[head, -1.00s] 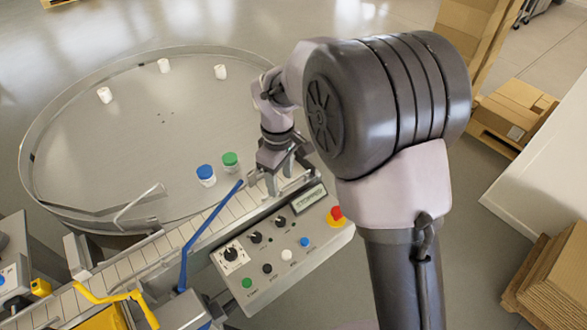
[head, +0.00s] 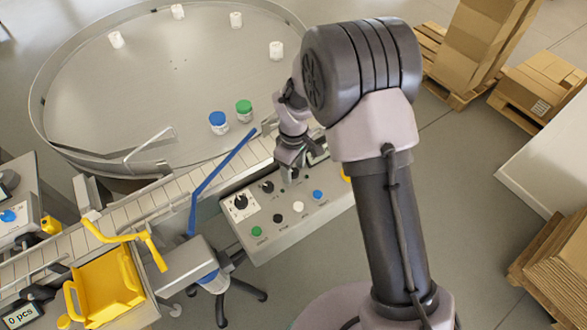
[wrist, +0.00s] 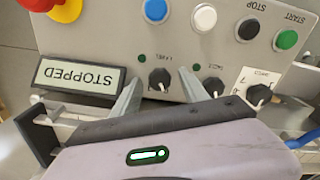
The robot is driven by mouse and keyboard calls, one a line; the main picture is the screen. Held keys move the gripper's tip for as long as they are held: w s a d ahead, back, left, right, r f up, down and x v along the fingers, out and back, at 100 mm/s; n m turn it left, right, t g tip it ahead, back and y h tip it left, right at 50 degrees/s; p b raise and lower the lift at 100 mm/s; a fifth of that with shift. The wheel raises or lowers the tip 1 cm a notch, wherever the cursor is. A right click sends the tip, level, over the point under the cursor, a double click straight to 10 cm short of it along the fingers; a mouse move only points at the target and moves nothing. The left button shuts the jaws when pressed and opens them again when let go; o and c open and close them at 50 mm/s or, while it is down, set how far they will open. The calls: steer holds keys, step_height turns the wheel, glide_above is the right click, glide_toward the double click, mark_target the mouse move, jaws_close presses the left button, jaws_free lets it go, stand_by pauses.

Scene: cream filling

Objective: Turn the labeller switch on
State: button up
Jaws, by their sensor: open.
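The control panel (head: 275,222) carries several dark knobs and coloured buttons. In the wrist view, the knob that seems marked LABEL (wrist: 159,80) appears upside down, between my fingers, with a small dark green lamp (wrist: 142,58) beside it. A second knob (wrist: 214,86) sits just right of my right finger, and the larger speed knob (wrist: 259,94) is further right. My gripper (wrist: 158,85) is open and empty; it also shows in the head view (head: 291,170), over the panel's upper edge. Whether the fingers touch the knob cannot be told.
The panel display (wrist: 80,78) reads STOPPED. A red emergency stop (wrist: 66,10) and blue, white, black and green buttons lie along the panel. The conveyor (head: 165,205) runs behind it, with a blue guide bar (head: 222,170) nearby. Capped jars stand on the round table (head: 150,95).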

jaws_close()
steer(key=m+b, duration=0.1)
steer(key=m, duration=0.5)
steer(key=shift+m, duration=0.3)
steer(key=m+b, duration=0.1)
steer(key=m, duration=0.4)
steer(key=shift+b, duration=0.35)
steer(key=shift+m, duration=0.3)
steer(key=shift+r, duration=0.1)
jaws_free()
